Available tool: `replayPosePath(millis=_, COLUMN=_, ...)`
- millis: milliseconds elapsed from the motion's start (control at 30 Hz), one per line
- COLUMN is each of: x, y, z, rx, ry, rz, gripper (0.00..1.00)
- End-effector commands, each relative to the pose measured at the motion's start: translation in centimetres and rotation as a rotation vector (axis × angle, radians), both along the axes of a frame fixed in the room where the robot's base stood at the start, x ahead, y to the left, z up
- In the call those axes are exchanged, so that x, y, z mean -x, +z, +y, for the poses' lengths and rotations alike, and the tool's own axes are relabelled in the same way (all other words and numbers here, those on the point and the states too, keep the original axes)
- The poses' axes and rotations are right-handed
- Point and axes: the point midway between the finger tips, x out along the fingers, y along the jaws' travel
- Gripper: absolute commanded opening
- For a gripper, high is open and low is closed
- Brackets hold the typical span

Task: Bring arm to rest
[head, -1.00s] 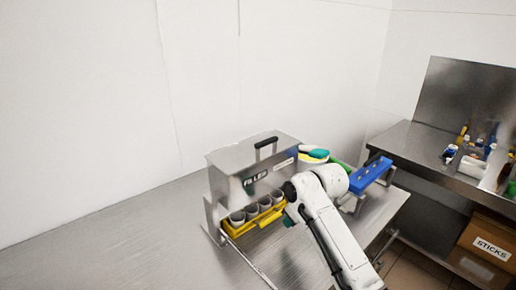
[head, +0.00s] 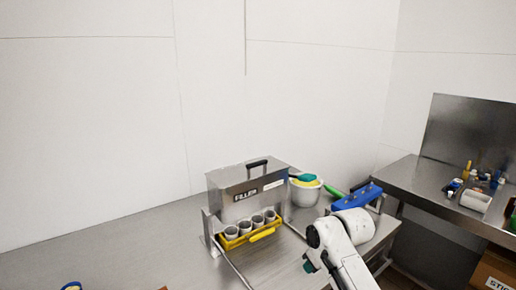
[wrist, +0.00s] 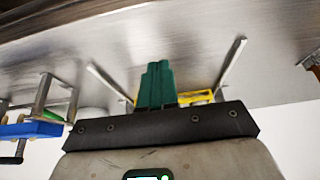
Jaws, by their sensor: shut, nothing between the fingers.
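My white arm reaches in from the lower right in the head view. My gripper (head: 309,267) shows there only as a small teal part beside the arm, in front of the filler and to its right. In the wrist view my gripper's green fingers (wrist: 157,85) are together and empty. They stand clear of the yellow tray (wrist: 197,97), which is partly hidden behind them.
The steel filler box (head: 246,188) stands on the steel table (head: 130,250), with grey cups in a yellow tray (head: 252,236) below. A side counter (head: 425,190) holds small items.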

Motion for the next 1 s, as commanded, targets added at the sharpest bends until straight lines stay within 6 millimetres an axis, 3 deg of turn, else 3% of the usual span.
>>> replayPosePath(millis=367, x=3.3, y=-3.0, z=0.8, rx=-0.031, ry=-0.027, rz=0.031, gripper=0.0)
replayPosePath(millis=667, x=8.4, y=-6.8, z=1.1, rx=-0.066, ry=-0.084, rz=0.076, gripper=0.0)
replayPosePath(millis=767, x=11.3, y=-8.6, z=0.9, rx=-0.078, ry=-0.121, rz=0.1, gripper=0.0)
replayPosePath(millis=1000, x=21.9, y=-13.2, z=-1.6, rx=-0.084, ry=-0.273, rz=0.186, gripper=0.0)
